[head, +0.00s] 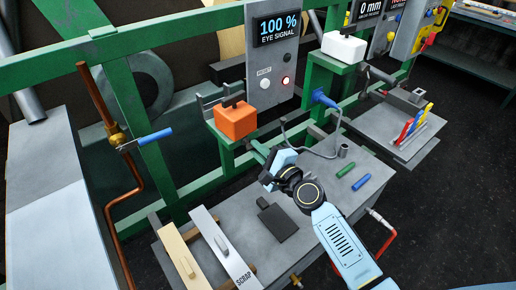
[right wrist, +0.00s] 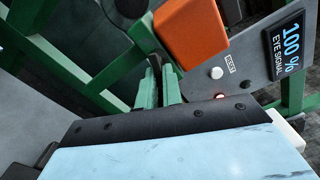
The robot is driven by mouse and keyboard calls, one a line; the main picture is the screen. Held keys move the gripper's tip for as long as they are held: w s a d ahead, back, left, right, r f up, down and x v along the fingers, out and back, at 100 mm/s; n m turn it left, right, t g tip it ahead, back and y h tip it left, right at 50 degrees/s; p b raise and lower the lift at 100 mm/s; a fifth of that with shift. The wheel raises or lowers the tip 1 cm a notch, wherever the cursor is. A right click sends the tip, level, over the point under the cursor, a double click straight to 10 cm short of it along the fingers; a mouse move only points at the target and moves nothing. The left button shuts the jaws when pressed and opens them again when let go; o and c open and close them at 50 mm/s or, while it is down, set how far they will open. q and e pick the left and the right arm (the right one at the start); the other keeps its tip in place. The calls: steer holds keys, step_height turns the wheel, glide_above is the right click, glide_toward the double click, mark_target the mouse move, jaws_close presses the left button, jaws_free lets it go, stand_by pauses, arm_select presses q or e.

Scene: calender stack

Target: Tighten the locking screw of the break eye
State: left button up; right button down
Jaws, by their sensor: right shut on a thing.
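The orange box (head: 235,120), which looks like the break eye, sits on a green bracket left of the middle in the head view. It is also at the top of the right wrist view (right wrist: 190,30). My right gripper (head: 256,146) reaches in from the lower right to just below and right of the box. In the right wrist view its two fingers (right wrist: 160,78) are close together on a small dark part beneath the box, apparently the locking screw; the fingers mostly hide it. My left gripper is not in view.
A panel (head: 272,60) behind reads 100 % EYE SIGNAL, with a lit red lamp. A white box (head: 344,46) stands on another green post. The grey bench (head: 310,205) holds a dark plate (head: 277,221), green and blue rods and a wire handle. Green frame beams stand close by.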

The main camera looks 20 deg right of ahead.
steer(key=shift+m, duration=0.4)
steer(key=c, duration=1.6)
jaws_free()
steer(key=shift+o, duration=0.2)
steer(key=shift+s, duration=0.1)
steer(key=b+v, duration=0.1)
steer(key=v, duration=1.2)
steer(key=shift+b, duration=0.35)
steer(key=shift+s, duration=0.1)
